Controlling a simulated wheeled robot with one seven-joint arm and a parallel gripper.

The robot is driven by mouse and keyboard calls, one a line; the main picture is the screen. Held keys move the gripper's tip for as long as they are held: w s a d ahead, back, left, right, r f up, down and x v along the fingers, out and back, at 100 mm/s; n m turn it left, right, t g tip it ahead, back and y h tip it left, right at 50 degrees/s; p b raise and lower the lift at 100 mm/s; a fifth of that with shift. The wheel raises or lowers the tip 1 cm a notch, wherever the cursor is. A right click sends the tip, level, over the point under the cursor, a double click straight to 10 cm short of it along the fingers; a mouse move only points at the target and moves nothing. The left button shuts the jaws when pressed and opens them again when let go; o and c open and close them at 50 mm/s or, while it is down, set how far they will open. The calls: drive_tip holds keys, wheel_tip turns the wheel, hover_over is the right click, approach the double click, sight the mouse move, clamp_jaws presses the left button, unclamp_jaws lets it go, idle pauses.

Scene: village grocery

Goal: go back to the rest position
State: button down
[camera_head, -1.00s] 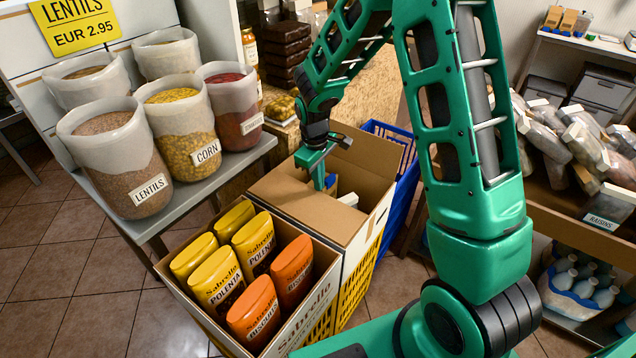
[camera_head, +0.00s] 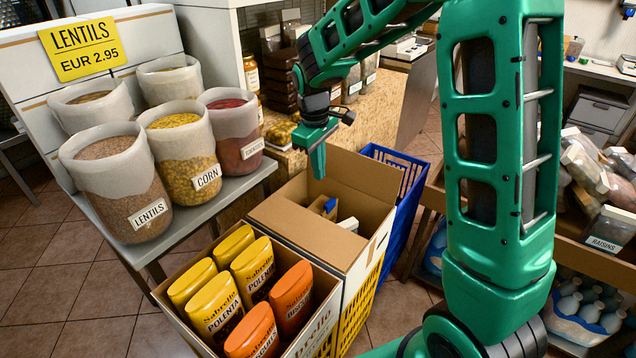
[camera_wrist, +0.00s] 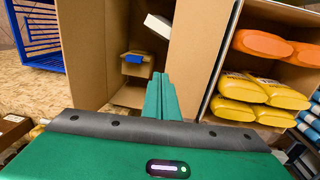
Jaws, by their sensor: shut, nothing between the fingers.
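My gripper (camera_head: 317,160) is shut and empty. In the head view it hangs just above the open cardboard box (camera_head: 300,225), near its back edge, fingers pointing down. The wrist view also shows the closed green fingers (camera_wrist: 160,92) over the box opening. Inside the box lie a small brown carton with a blue patch (camera_wrist: 137,65) and a white item (camera_wrist: 158,25). The fingers appear apart from both.
A front box holds yellow polenta bags (camera_head: 216,307) and orange biscuit bags (camera_head: 291,297). A blue crate (camera_head: 412,185) stands behind. Bins of lentils (camera_head: 118,185) and corn (camera_head: 183,150) stand on a shelf at left. Packets fill a rack at right.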

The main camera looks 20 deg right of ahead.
drive_tip(key=s+d+r+m, duration=0.35)
drive_tip(key=s+d, duration=0.25)
drive_tip(key=s, duration=0.2)
drive_tip(key=s+d+r+m, duration=0.3)
drive_tip(key=s+d+r, duration=0.1)
drive_tip(key=s+d, duration=0.35)
drive_tip(key=s+d+m+y, duration=0.1)
drive_tip(key=s+m, duration=0.5)
drive_tip(key=s, duration=1.3)
drive_tip(key=shift+s+d+f+m+g, duration=0.15)
drive_tip(key=shift+d+f+m+g, duration=0.2)
drive_tip(key=shift+d+f, duration=0.1)
drive_tip(key=shift+w+f, duration=0.25)
drive_tip(key=shift+w, duration=0.4)
